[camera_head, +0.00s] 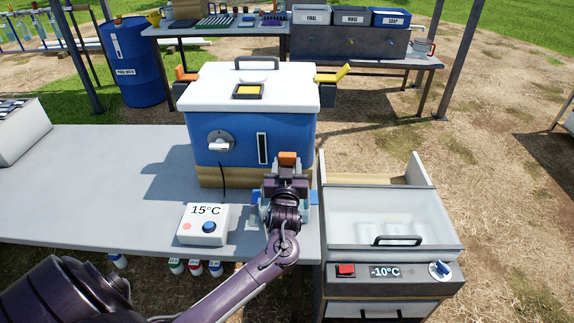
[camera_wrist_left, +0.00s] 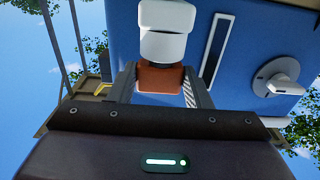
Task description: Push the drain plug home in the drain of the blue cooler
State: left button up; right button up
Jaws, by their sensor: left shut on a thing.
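The blue cooler (camera_head: 228,155) with a white lid stands on the grey table. My left gripper (camera_head: 286,174) is in front of its lower right front, just right of the dark slot window. In the left wrist view, my left gripper (camera_wrist_left: 160,88) is shut on the orange-brown grip of the drain plug (camera_wrist_left: 160,78). White round parts (camera_wrist_left: 165,20) lie beyond the grip, against the blue front (camera_wrist_left: 120,25), with a dark line between them. I cannot tell how deep the plug sits; the head view hides the drain behind my gripper. My right gripper is out of view.
A white 15°C box (camera_head: 203,222) with a cable stands on the table left of my gripper. A cooler dial (camera_head: 218,142) juts out. A glass-lidded freezer (camera_head: 385,205) adjoins at the right.

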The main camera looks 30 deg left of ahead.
pick_arm(q)
jog(key=shift+f, duration=0.4)
jog(key=o, duration=1)
jog(key=shift+r, duration=0.1)
jog(key=shift+o, duration=0.2)
jog(key=shift+s+d, duration=0.2)
jog(key=shift+s, duration=0.1)
jog(key=b+v, duration=0.1)
jog(key=v, duration=0.6)
jog(key=shift+s, duration=0.1)
